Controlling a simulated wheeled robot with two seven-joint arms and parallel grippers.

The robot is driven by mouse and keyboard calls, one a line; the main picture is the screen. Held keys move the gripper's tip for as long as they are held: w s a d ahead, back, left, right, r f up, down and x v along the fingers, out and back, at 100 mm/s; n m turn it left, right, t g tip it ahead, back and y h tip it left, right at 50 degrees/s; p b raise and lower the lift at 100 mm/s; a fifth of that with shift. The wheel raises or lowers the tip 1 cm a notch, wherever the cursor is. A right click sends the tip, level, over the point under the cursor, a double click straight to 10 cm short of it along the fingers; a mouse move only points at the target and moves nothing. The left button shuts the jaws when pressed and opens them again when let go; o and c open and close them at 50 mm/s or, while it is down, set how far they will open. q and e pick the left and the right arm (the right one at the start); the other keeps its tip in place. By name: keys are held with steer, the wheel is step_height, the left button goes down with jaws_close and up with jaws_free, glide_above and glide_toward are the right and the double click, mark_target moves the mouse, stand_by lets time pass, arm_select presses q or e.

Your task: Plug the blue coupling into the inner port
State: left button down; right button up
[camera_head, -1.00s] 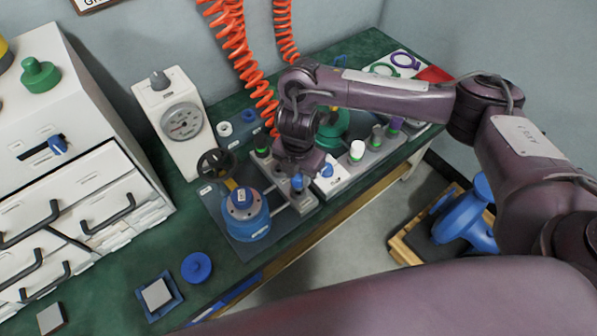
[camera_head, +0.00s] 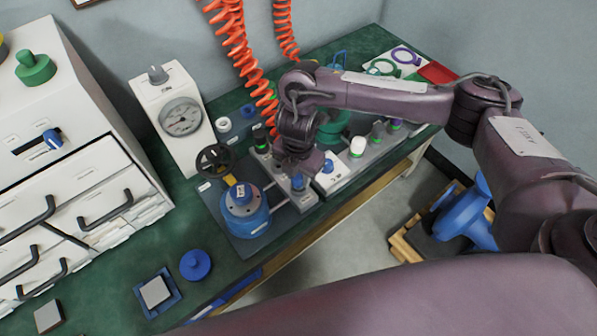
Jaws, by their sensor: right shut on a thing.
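My right gripper (camera_head: 297,172) points down at the grey port block (camera_head: 302,201) beside the blue round valve body (camera_head: 246,216). It is shut on the blue coupling (camera_head: 298,183), which shows just below the jaws, over the block's near end. The gripper and wrist hide most of the coupling and part of the block, so I cannot tell whether the coupling touches or sits in a port. A green-topped fitting (camera_head: 261,141) stands at the block's far end. My left gripper is not in view.
A handwheel (camera_head: 215,160) and a dial gauge box (camera_head: 178,116) stand left of the block. Right of it is a white box with a blue knob (camera_head: 328,166), then several fittings. Orange coiled hoses (camera_head: 240,55) hang behind. A blue disc (camera_head: 195,265) lies in front.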

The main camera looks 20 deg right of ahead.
steer(key=shift+f, duration=0.2)
steer(key=o, duration=1.1)
step_height(320, 180, up, 8)
steer(key=shift+f+p, duration=0.1)
steer(key=shift+p, duration=1.05)
steer(key=shift+s, duration=0.1)
